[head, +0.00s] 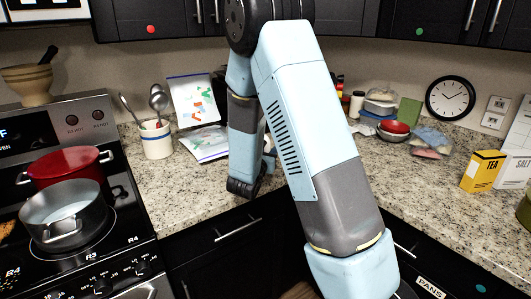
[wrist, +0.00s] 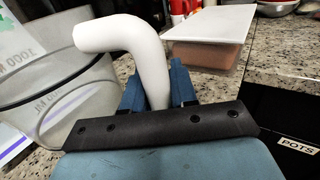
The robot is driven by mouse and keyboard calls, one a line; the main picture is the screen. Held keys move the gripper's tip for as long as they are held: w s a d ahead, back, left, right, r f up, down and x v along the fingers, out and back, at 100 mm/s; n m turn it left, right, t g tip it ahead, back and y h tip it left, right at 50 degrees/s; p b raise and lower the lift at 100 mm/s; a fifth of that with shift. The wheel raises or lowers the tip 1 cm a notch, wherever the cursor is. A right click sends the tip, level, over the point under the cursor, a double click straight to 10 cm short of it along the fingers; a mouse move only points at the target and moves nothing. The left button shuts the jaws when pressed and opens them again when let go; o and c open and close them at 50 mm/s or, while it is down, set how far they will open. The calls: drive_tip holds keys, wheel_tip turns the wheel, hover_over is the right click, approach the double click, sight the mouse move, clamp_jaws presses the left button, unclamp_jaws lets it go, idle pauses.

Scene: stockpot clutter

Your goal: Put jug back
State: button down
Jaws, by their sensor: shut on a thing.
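The jug (wrist: 92,105) is a large translucent vessel with printed volume markings and a white curved handle (wrist: 148,48), at the left of the wrist view. My gripper (wrist: 157,88) has its blue fingers on either side of the lower part of the handle and is shut on it. The jug's lower part is hidden behind my gripper's body. Whether it touches the counter cannot be told. In the head view my own arm hides the jug and most of the gripper.
A white-lidded box (wrist: 207,50) stands close to the right of the handle. The stove (head: 75,130) with a red pot (head: 68,166) and a grey pot (head: 63,212) is left. A utensil crock (head: 157,141) and bags (head: 194,100) stand back left.

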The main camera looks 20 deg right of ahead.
drive_tip(key=shift+f, duration=0.1)
drive_tip(key=c, duration=0.9)
unclamp_jaws()
